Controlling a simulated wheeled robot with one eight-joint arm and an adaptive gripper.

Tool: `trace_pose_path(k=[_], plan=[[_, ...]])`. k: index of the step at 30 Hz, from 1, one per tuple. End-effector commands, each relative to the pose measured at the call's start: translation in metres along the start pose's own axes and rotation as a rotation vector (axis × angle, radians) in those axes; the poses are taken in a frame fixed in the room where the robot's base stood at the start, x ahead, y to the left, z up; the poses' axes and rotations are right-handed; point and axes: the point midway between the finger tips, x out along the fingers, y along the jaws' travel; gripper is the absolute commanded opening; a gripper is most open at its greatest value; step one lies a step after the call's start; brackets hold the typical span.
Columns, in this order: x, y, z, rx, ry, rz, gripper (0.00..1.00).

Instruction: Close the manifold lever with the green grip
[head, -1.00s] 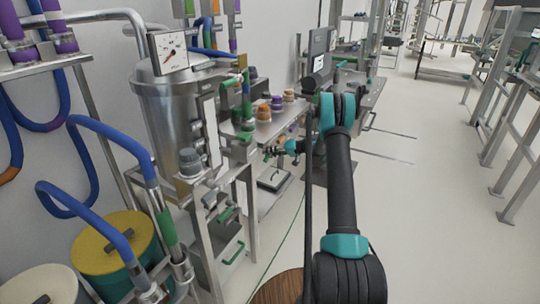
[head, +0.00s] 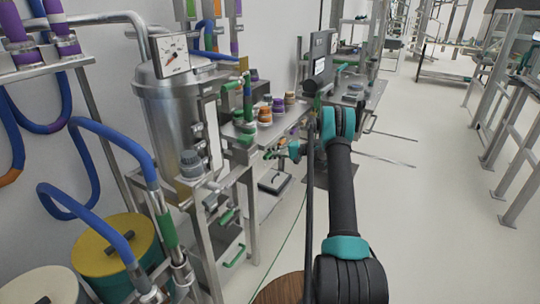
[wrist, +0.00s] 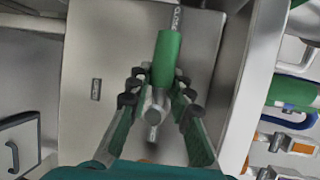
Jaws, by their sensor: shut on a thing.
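The lever with the green grip (wrist: 167,58) shows in the upper middle of the wrist view. In the head view my gripper (head: 272,153) is small and lies to the right of the steel frame below the bench; the held grip cannot be made out clearly there.
A steel tank (head: 172,120) with a gauge (head: 170,54) stands at the left, beside blue hoses and a yellow-lidded drum (head: 115,245). Orange and purple fittings (head: 265,115) sit on the bench above my gripper. Another green-gripped part (wrist: 292,92) is at the wrist view's right.

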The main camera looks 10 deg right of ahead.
Motion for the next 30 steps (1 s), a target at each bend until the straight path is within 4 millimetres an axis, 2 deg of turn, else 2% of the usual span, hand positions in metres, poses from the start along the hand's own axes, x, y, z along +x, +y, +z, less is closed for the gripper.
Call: trace_pose_path(k=[11, 12, 17, 26, 30], plan=[[-0.002, 0.000, -0.001, 0.006, 0.001, -0.003, 0.00], [-0.002, 0.000, -0.001, 0.006, 0.001, -0.003, 0.21], [-0.001, 0.000, -0.001, 0.005, 0.001, -0.002, 0.41], [-0.001, 0.000, 0.000, 0.004, 0.000, -0.002, 0.42], [-0.011, 0.000, -0.001, 0.005, 0.001, -0.002, 0.42]])
